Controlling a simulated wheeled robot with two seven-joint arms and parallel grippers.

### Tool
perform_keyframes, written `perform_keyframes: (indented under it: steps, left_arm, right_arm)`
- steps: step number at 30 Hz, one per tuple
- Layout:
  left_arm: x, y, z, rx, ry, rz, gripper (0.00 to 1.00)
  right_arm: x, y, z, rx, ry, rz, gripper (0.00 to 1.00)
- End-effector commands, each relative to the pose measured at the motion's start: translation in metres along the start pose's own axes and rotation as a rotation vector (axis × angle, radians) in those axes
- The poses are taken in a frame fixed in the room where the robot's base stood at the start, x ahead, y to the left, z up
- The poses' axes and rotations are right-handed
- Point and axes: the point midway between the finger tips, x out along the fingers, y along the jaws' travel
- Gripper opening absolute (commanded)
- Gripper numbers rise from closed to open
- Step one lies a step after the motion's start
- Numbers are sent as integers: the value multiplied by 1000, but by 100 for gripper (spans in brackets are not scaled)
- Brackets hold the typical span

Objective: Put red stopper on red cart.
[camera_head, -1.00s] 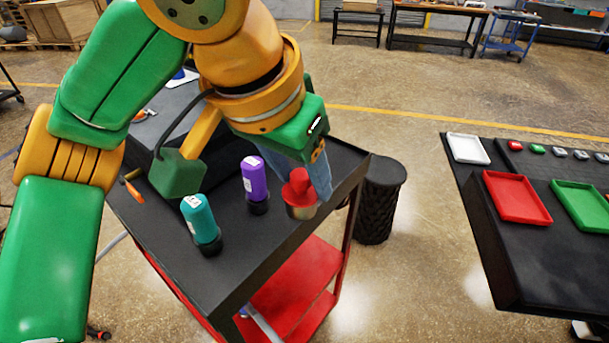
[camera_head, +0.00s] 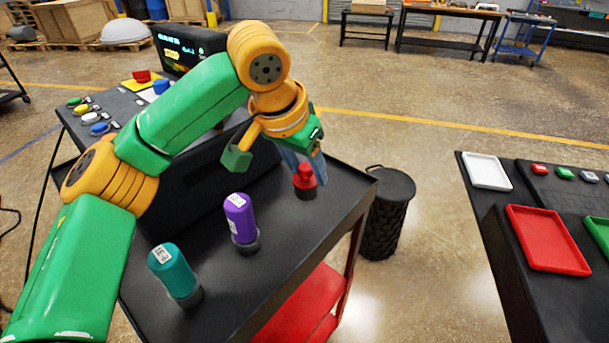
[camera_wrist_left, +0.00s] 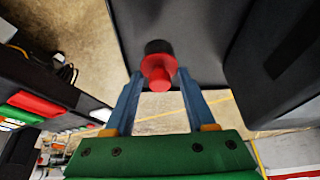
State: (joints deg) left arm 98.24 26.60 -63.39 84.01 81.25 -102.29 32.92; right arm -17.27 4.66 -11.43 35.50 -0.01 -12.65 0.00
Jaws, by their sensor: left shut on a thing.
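The red stopper (camera_head: 305,178), with a dark lower part, is over the far right part of the red cart's black top (camera_head: 285,245). I cannot tell whether it touches the top. The cart's red lower shelf (camera_head: 305,305) shows below. My left gripper (camera_head: 307,168) is shut on the stopper, with a blue finger on either side. In the left wrist view the stopper (camera_wrist_left: 159,74) is between the fingertips, near the edge of the dark surface. My right gripper is not in view.
A purple bottle (camera_head: 240,218) and a teal bottle (camera_head: 172,270) stand on the cart top, nearer than the stopper. A dark bin (camera_head: 388,205) stands right of the cart. A black table at the right holds a red tray (camera_head: 548,240) and a white tray (camera_head: 486,171).

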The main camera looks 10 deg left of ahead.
Motion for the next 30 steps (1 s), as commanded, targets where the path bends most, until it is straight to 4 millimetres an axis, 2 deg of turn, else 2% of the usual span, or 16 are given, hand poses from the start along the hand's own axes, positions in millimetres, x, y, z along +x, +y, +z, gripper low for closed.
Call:
perform_keyframes:
  steps: [6,10,20,21,24,30]
  left_arm:
    - [26,-16,-1,-2,-3,-1,0]
    - [47,-14,8,1,-2,0,0]
    - [53,-13,10,1,0,2,0]
    - [53,-13,10,1,0,1,64]
    - [53,-13,10,1,1,1,85]
    - [53,-13,10,0,1,1,85]
  right_arm:
    - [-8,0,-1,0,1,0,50]
    - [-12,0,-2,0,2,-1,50]
    - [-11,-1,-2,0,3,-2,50]
    - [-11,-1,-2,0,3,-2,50]
    - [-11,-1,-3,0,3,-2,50]
    - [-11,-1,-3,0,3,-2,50]
